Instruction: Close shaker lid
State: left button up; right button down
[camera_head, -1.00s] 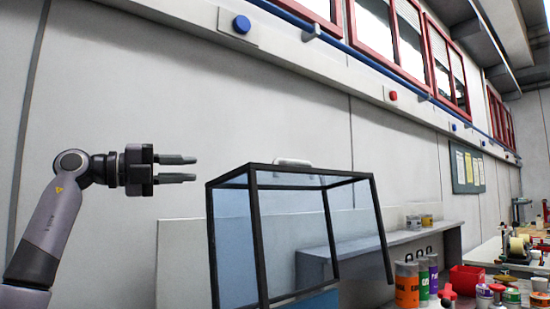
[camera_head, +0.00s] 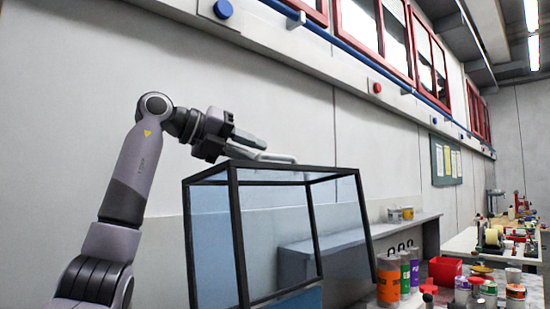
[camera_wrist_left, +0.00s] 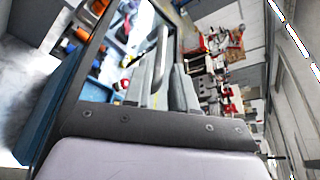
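The shaker lid (camera_head: 237,225) is a clear bluish box with a black frame, raised and tilted in the head view. A light handle (camera_head: 285,158) is on its top edge. My left gripper (camera_head: 262,150) is just above the lid's top, with its fingertips at or very near the handle. Its fingers look apart; I cannot tell whether they touch the handle. In the left wrist view, the two grey fingers (camera_wrist_left: 165,75) also show with a gap between them, beside a dark frame edge. The shaker's base is mostly hidden below the picture. My right gripper is not in view.
A grey shelf (camera_head: 330,249) runs along the wall behind the lid. Orange, green and purple canisters (camera_head: 388,278) stand to its right, with a red bin (camera_head: 445,268) and small jars (camera_head: 462,290) beyond.

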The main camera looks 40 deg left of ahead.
aim_at(274, 158)
pick_arm(q)
jog(key=x, duration=0.5)
jog(key=shift+w+f+p, duration=0.1)
jog(key=shift+w+p, duration=0.2)
grip_shut()
